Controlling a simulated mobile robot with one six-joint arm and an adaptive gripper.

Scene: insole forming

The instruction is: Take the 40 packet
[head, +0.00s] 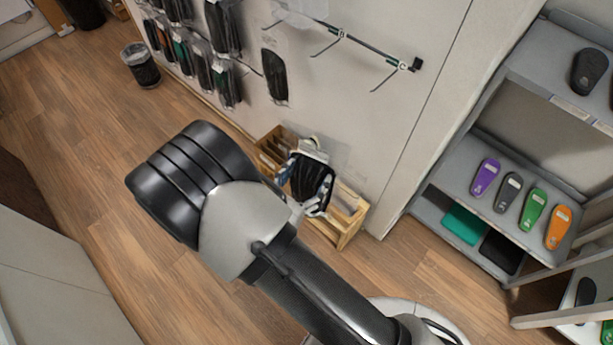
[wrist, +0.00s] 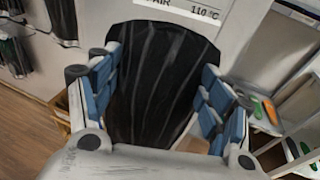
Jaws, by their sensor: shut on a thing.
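My gripper (head: 309,186) is shut on a dark packet (wrist: 150,85). In the wrist view, the packet fills the space between the blue-padded fingers. It is black with fine lengthwise streaks, and a white label at its top edge reads "AIR 110 °C" as far as it shows. No number 40 can be read. In the head view, the packet (head: 313,173) shows small and dark between the fingers, in front of the white wall panel and above a wooden box. My arm hides part of the area below.
Several similar packets (head: 205,70) hang on the panel at the upper left, and one (head: 274,77) hangs apart. Hooks (head: 340,38) to the right look empty. A wooden box (head: 345,225) stands below. A grey shelf (head: 470,150) with coloured insoles is at the right. A bin (head: 141,65) stands far left.

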